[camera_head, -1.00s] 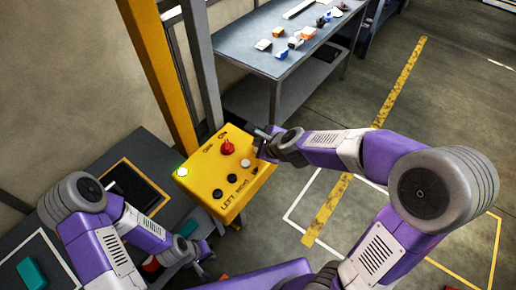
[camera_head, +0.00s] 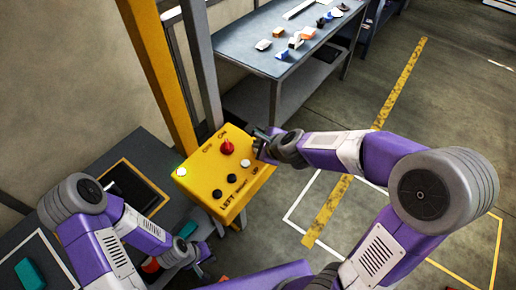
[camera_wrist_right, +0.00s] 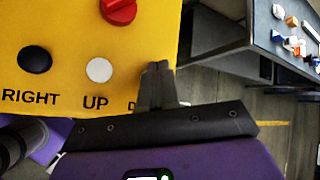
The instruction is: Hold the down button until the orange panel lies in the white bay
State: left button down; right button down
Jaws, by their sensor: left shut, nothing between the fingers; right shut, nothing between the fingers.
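The yellow control box (camera_head: 207,171) carries a red knob (camera_head: 227,148), black buttons and a white button (camera_head: 245,163). In the right wrist view the white button (camera_wrist_right: 99,70) is labelled UP and a black one (camera_wrist_right: 34,59) RIGHT. My right gripper (camera_wrist_right: 158,68) is shut at the box's edge, above a label starting with D; the button there is hidden behind its fingers. Contact cannot be told. It is also seen in the head view (camera_head: 261,140). My left gripper (camera_head: 206,252) is shut and empty, low beside the box. I see no orange panel.
A white outline (camera_head: 300,195) marks the floor right of the box, partly behind my right arm; I cannot tell whether it is the bay. A yellow post (camera_head: 160,75) stands behind the box. A grey table (camera_head: 240,42) with small parts stands at the back.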

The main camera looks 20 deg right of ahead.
jog(key=shift+f+b, duration=0.4)
jog(key=shift+f, duration=0.05)
dwell(0.3)
dwell(2.7)
jog(key=shift+r+p, duration=0.9)
notch_tip(320, 180, up, 5)
jog(key=p, duration=0.5)
jog(key=shift+r, duration=0.1)
